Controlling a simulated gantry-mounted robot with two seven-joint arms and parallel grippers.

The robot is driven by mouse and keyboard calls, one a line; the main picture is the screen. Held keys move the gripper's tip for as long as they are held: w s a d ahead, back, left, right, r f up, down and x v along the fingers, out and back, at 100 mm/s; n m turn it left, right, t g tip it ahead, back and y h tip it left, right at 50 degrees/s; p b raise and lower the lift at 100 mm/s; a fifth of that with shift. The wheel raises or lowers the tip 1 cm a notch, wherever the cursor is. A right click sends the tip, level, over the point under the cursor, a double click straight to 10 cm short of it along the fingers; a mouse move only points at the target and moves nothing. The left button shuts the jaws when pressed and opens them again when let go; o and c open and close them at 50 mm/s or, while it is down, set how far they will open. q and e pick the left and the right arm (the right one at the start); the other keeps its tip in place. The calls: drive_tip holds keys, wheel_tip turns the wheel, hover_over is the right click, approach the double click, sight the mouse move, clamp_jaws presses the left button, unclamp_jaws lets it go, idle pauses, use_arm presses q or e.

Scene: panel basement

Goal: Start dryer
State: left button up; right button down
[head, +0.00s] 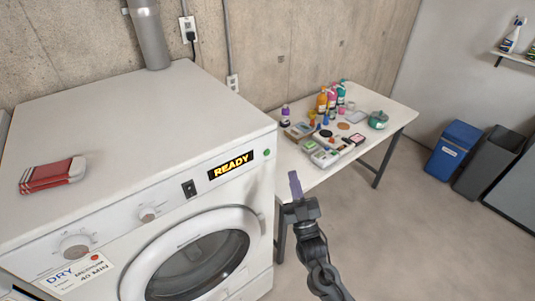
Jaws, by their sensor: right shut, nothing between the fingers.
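The white dryer (160,112) fills the left of the head view. Its front panel has a black display (231,165) lit with "READY" in yellow, and a small green button (267,153) to the right of it. The round door (197,262) looks closed. A label (78,276) reads "DRY", "MEDIUM", "40 MIN". My right gripper (295,183) is shut and empty, apart from the dryer, right of and below the green button. My left gripper is not in view.
A folded red and white cloth (52,175) lies on the dryer. A white table (390,107) with bottles and small boxes stands behind my right gripper. Blue (452,148) and dark (488,162) bins stand at the right. The floor between is clear.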

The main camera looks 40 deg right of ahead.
sight(267, 153)
drive_tip(key=w+b, duration=0.3)
drive_tip(key=w, duration=0.5)
drive_tip(key=shift+w+a, duration=0.1)
idle(0.6)
idle(0.8)
idle(0.6)
drive_tip(key=shift+w+b, duration=0.4)
drive_tip(key=shift+b, duration=0.05)
idle(0.3)
